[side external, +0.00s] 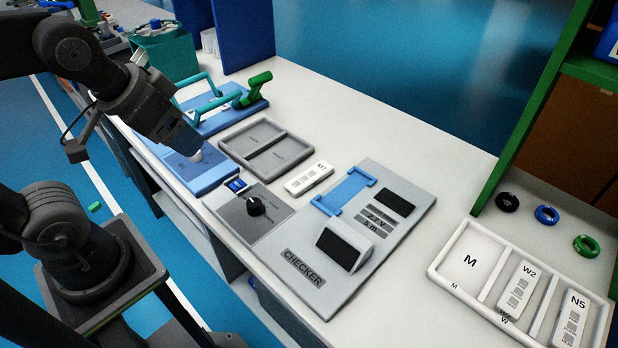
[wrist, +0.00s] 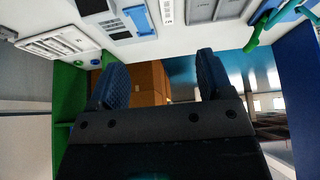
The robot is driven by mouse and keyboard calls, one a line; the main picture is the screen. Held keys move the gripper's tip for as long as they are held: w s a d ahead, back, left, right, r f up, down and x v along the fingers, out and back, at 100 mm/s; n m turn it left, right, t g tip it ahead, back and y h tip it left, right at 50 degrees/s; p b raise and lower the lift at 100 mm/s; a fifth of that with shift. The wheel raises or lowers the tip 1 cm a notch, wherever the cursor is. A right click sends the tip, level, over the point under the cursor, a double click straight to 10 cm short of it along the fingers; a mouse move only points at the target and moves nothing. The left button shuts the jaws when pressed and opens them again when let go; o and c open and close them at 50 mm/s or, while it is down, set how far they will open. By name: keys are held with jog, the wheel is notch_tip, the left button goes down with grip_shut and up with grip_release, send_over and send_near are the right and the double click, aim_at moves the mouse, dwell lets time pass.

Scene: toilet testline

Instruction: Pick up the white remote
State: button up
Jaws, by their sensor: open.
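A white remote labelled M7 (side external: 309,179) lies flat on the white table, between the grey two-compartment tray (side external: 265,147) and the checker board (side external: 345,240). It also shows at the top edge of the wrist view (wrist: 167,12), partly cut off. Two more white remotes, W2 (side external: 521,288) and N5 (side external: 571,318), lie in separate compartments of the white tray (side external: 438,270) at right. My gripper (wrist: 162,82) is open, with nothing between its two blue fingers. In the side view it is above the blue panel, left of the M7 remote and apart from it.
A grey panel with a black knob (side external: 256,207) lies in front of M7. A blue base with teal handles and a green lever (side external: 255,88) stands behind the grey tray. Black, blue and green rings (side external: 547,214) lie at right. Bare table lies behind the checker.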

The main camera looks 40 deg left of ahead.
jog(key=shift+o, duration=0.4)
jog(key=g, duration=0.6)
send_over(308, 176)
jog(key=f, duration=2.3)
jog(key=shift+w+d+f, duration=0.2)
jog(key=shift+d+f, duration=0.2)
jog(key=shift+s+a+f, duration=0.1)
jog(key=shift+a+f, duration=0.1)
jog(key=shift+f, duration=1.25)
jog(key=shift+s+a+f, duration=0.1)
jog(key=shift+a+f, duration=0.1)
jog(key=shift+f, duration=1.25)
